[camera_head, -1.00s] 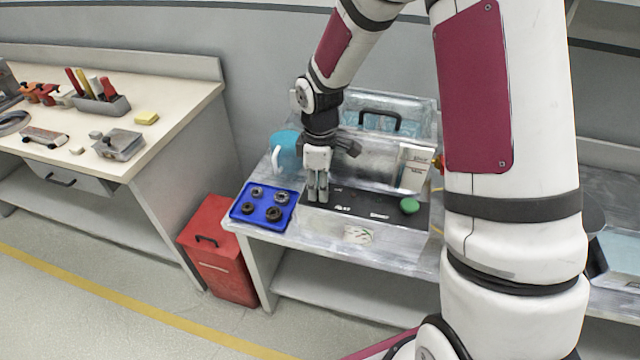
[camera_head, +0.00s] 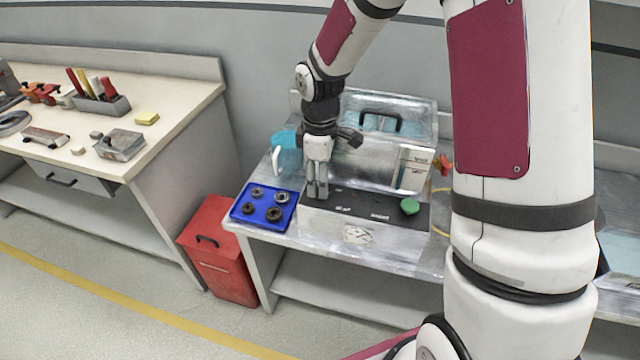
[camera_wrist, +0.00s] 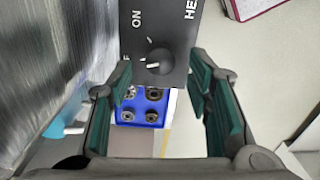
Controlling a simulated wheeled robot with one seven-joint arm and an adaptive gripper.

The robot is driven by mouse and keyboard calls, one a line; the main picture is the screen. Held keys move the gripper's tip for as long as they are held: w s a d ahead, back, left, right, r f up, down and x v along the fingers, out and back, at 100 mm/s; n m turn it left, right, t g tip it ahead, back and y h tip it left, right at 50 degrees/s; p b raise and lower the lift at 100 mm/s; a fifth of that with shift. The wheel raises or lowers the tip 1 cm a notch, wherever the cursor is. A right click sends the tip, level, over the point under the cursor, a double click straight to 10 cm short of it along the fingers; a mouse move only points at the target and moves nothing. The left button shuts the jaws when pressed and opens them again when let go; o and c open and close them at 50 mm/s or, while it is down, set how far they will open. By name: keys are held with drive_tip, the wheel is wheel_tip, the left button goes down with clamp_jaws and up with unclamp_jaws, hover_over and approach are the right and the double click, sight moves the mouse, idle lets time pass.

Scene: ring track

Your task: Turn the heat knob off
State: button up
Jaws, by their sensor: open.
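The heat knob (camera_wrist: 157,62) is a dark round knob on a dark panel (camera_wrist: 175,20) at the top middle of the wrist view. White "ON" lettering and a cut-off "HE" stand near it, with pale marks at its side; its exact setting is hard to tell. My gripper (camera_wrist: 160,80) is open, with its green-padded fingers left and right of the knob, apart from it. In the head view my gripper (camera_head: 317,192) points down at the left end of the machine's dark top panel (camera_head: 365,206) and hides the knob.
A green button (camera_head: 410,206) is at the panel's right end. A blue tray (camera_head: 241,214) with several rings lies left of the machine. A blue jug (camera_head: 287,155) stands behind left. A red bin (camera_head: 222,262) is on the floor.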

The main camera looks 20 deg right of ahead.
wheel_tip(320, 180, up, 10)
drive_tip(key=shift+f, duration=0.25)
idle(0.4)
